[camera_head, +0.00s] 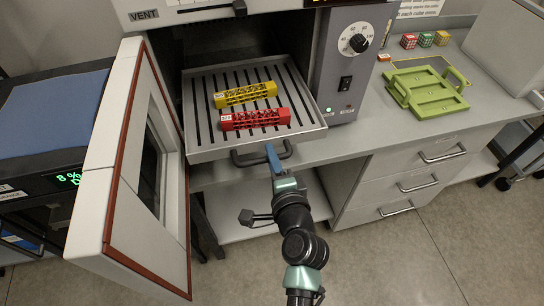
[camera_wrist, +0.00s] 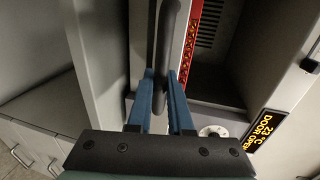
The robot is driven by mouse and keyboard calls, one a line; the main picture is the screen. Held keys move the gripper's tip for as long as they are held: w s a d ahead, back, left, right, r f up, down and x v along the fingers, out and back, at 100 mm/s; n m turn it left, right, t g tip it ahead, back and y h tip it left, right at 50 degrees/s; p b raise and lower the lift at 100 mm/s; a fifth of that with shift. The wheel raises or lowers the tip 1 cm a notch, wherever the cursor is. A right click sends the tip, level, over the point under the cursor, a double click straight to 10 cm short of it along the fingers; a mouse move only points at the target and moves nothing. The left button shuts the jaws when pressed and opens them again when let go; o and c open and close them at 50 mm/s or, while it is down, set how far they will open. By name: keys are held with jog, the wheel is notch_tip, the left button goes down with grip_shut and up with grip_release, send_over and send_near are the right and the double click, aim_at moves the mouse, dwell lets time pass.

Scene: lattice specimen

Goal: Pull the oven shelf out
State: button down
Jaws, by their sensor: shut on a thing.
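The oven shelf (camera_head: 217,150) is a grey slotted metal tray, sticking well out of the dark oven chamber through the open front. Its dark bar handle (camera_head: 247,160) is at the front edge. On the shelf lie a yellow lattice specimen (camera_head: 246,94) and, in front of it, a red one (camera_head: 256,119). My gripper (camera_head: 272,156) is shut on the handle at the shelf's front. In the wrist view the handle (camera_wrist: 167,35) runs between the blue fingers of my gripper (camera_wrist: 161,88).
The oven door (camera_head: 143,230) stands open at the left, beside the shelf. A control panel with a dial (camera_head: 356,42) is right of the chamber. A green rack (camera_head: 428,90) and small coloured cubes (camera_head: 425,40) are on the bench. Floor in front is clear.

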jog(key=shift+w, duration=0.1)
jog(key=c, duration=0.8)
grip_release()
jog(key=shift+c, duration=0.2)
jog(key=b+v, duration=0.2)
jog(key=v, duration=1.1)
